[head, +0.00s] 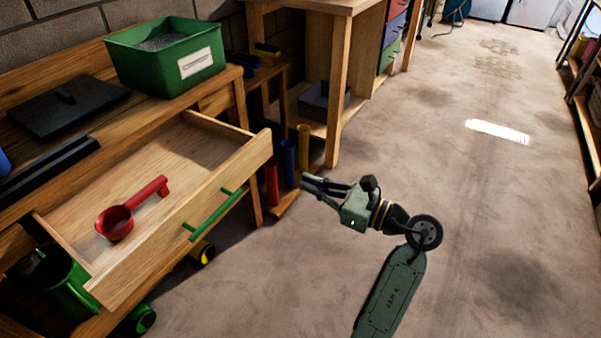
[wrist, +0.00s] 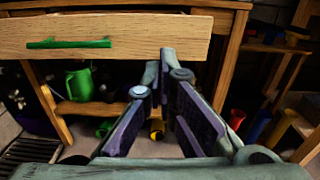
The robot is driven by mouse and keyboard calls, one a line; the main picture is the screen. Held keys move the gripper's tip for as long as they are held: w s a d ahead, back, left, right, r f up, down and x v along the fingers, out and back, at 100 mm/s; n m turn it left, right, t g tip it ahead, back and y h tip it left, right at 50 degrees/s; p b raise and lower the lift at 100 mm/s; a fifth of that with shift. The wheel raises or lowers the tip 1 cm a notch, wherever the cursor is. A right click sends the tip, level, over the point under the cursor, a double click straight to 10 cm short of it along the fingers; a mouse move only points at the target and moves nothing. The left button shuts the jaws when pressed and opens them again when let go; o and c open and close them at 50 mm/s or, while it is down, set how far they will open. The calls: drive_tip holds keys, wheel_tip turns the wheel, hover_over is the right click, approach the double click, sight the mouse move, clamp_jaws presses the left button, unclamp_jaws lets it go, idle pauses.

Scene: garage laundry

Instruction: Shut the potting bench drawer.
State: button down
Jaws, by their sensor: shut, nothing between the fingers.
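The potting bench drawer (head: 225,158) is pulled well out of the wooden bench. Its front with a green bar handle (head: 217,213) faces right, and a red scoop (head: 128,212) lies inside. In the wrist view the drawer front (wrist: 100,32) spans the upper left, with the handle (wrist: 68,43) left of the fingers. My gripper (head: 308,183) is shut and empty, in front of the bench and to the right of the drawer front. In the wrist view my fingertips (wrist: 167,62) meet near the right part of the drawer front; whether they touch it is unclear.
A green labelled tub (head: 167,62) and a dark flat tray (head: 67,104) stand on the bench top. Coloured tubes (head: 288,162) stand beyond the bench leg. A green watering can (wrist: 83,84) is below the drawer. The concrete floor (head: 440,170) to the right is clear.

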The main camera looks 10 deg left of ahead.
sight(184, 138)
drive_tip(key=p+x, duration=0.1)
drive_tip(key=x, duration=0.3)
drive_tip(key=p+x, duration=0.1)
drive_tip(key=x, duration=0.4)
drive_tip(key=p+x, duration=0.1)
drive_tip(key=x, duration=0.3)
drive_tip(key=shift+w+a+f+p, duration=0.2)
drive_tip(key=shift+w+f+p, duration=0.05)
drive_tip(key=shift+f+p, duration=0.05)
drive_tip(key=x, duration=0.8)
drive_tip(key=b+x, duration=0.1)
drive_tip(key=x, duration=1.7)
drive_tip(key=shift+w+b, duration=0.3)
drive_tip(key=shift+b, duration=0.05)
drive_tip(key=shift+w+a+r, duration=0.1)
drive_tip(key=shift+w+a, duration=0.05)
drive_tip(key=shift+a, duration=0.1)
drive_tip(key=shift+r, duration=0.15)
